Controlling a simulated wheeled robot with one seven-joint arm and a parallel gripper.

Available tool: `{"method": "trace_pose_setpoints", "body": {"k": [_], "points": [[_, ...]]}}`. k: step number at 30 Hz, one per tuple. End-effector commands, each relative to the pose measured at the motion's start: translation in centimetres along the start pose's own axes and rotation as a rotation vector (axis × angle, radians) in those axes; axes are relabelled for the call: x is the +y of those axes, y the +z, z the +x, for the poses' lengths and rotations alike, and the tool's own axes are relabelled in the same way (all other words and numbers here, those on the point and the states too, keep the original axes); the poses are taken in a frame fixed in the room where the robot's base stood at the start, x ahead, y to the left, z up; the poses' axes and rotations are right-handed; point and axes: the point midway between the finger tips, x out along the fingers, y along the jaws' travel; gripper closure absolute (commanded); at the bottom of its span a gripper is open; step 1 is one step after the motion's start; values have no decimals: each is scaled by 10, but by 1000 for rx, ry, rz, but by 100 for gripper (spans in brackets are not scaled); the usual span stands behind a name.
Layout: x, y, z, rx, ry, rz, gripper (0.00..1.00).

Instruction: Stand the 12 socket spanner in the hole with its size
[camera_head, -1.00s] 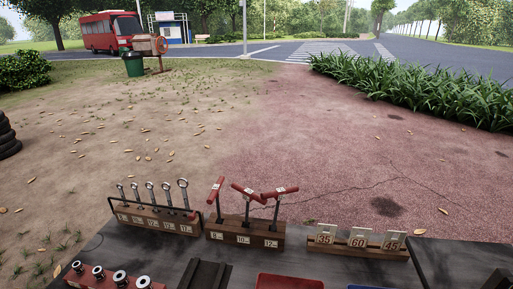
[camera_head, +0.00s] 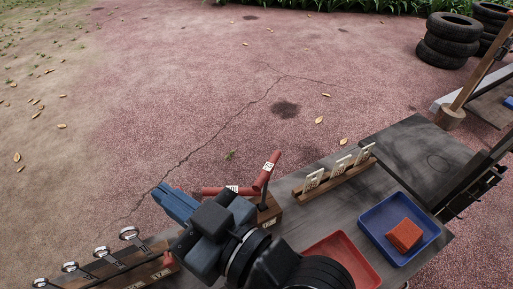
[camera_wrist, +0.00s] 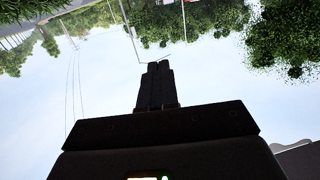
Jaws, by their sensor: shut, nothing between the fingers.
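The socket spanners are red T-handles standing in a wooden block (camera_head: 270,213) with size labels. The rightmost spanner (camera_head: 267,172) stands upright at the block's right end, beside the hole label that seems to read 12. The number on its own handle is too small to read surely. A second red handle (camera_head: 222,191) shows to its left, partly behind my arm.
A rack of numbered plates (camera_head: 337,172) is right of the block.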

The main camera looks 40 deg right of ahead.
Motion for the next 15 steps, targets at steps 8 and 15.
{"method": "trace_pose_setpoints", "body": {"k": [8,15], "points": [[-35,-81,67,135,-259,-292,100],[-67,-120,89,209,-501,-659,100]]}}
